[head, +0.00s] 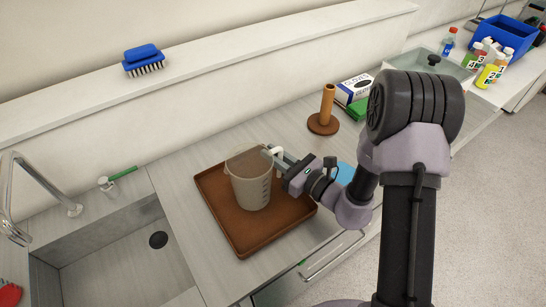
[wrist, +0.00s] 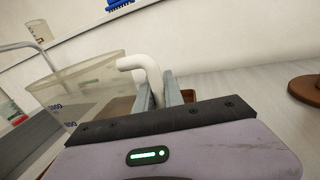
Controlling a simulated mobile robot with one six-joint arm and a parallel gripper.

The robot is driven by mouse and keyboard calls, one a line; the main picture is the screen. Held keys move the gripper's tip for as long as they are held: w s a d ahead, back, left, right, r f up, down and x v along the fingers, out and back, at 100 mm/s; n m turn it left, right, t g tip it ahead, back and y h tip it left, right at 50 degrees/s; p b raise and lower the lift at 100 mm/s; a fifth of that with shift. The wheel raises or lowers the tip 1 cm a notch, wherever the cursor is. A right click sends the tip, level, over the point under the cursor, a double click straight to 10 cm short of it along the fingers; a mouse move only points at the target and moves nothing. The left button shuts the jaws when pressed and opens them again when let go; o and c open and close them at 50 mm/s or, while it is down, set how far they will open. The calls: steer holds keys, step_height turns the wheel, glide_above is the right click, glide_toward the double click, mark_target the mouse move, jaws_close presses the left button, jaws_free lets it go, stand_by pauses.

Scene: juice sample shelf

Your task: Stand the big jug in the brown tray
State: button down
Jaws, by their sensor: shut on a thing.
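The big jug (head: 250,185) is a translucent, greyish measuring jug with a pale handle. In the head view it is upright over the middle of the brown tray (head: 240,243); I cannot tell whether its base touches the tray floor. My gripper (head: 277,157) is at the jug's right side, shut on its handle. In the wrist view the jug (wrist: 85,88) is at left, and its white curved handle (wrist: 148,72) runs between the fingers of my gripper (wrist: 158,92). The jug's far side and base are hidden there.
A sink (head: 110,255) lies left of the tray. A brown peg stand (head: 324,125), a glove box (head: 354,88) and a green item are behind right. A blue brush (head: 143,60) lies on the ledge. Bottles (head: 488,72) and a blue bin (head: 500,38) are far right.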

steer(key=shift+s, duration=0.1)
steer(key=c, duration=1.4)
jaws_free()
steer(key=shift+c, duration=0.2)
